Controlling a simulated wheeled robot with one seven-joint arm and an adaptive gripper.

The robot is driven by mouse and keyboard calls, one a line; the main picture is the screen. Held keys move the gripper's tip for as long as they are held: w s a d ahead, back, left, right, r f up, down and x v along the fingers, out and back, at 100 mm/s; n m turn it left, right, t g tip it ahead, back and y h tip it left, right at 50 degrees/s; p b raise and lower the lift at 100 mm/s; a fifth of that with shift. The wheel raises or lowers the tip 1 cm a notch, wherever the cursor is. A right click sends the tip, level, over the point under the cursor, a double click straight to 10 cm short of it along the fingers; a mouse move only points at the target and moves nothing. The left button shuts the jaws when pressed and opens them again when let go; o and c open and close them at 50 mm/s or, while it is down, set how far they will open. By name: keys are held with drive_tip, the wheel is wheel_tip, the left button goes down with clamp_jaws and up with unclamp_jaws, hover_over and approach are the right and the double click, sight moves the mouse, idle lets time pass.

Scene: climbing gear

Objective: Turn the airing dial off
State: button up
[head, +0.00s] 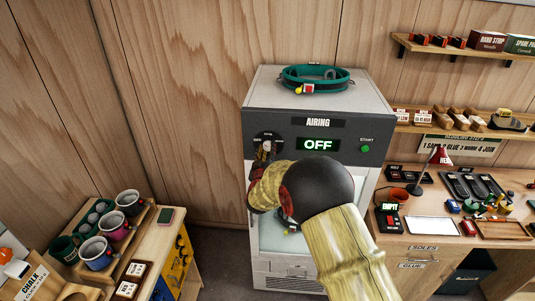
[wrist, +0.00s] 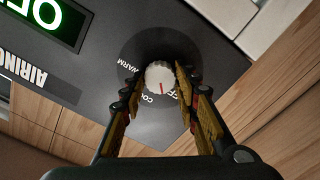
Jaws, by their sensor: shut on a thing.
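The airing dial (wrist: 159,76) is a small white knob on a dark round plate, seen in the wrist view. Its red mark points down in that view, between the partly covered COOL and OFF labels. WARM is at its left. My gripper (wrist: 157,84) has its fingers on either side of the knob and is shut on it. In the head view my gripper (head: 265,155) is at the left of the cabinet's front panel and mostly hides the dial. The display (head: 318,145) on the airing cabinet (head: 350,100) reads OFF in green.
A green START button (head: 365,149) is right of the display. A teal harness-like loop (head: 316,78) lies on the cabinet top. A bench with mugs (head: 110,220) stands at the left. A cluttered worktable (head: 455,185) stands close at the right.

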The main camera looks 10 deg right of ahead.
drive_tip(key=n, duration=0.5)
drive_tip(key=shift+b, duration=0.3)
drive_tip(key=shift+n, duration=0.3)
drive_tip(key=o, duration=1.2)
drive_tip(key=shift+c, duration=0.2)
drive_tip(key=v, duration=1.2)
